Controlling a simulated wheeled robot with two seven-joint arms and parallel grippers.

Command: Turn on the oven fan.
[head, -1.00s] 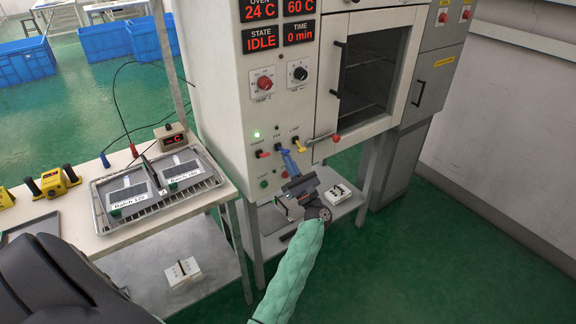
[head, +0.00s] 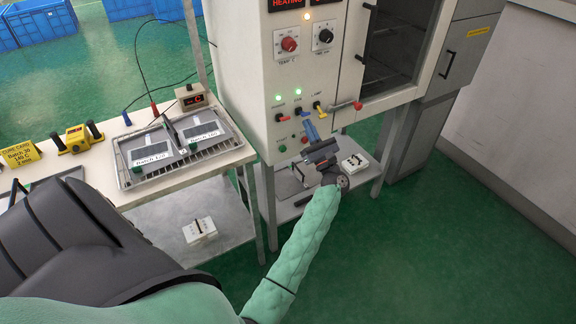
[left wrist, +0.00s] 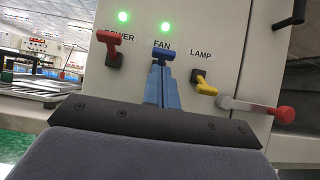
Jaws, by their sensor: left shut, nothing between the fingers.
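The blue fan switch (head: 299,111) sits on the oven's front panel between the red power switch (head: 282,118) and the yellow lamp switch (head: 318,107). In the left wrist view the blue fan switch (left wrist: 163,53) is at the "FAN" label, its stem hidden behind my fingers. A green light (left wrist: 163,28) glows above it, and another above the power switch. The yellow lamp switch (left wrist: 204,84) hangs lower. My left gripper (head: 311,131) is shut and empty, its blue fingertips just below the fan switch; I cannot tell whether they touch. My right gripper is not in view.
The red-knobbed door handle (head: 346,106) sticks out right of the switches. A bench at left holds a wire-rack tray (head: 128,181) with batch plates and a yellow device (head: 75,138). A shelf below the oven holds a white block (head: 355,163).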

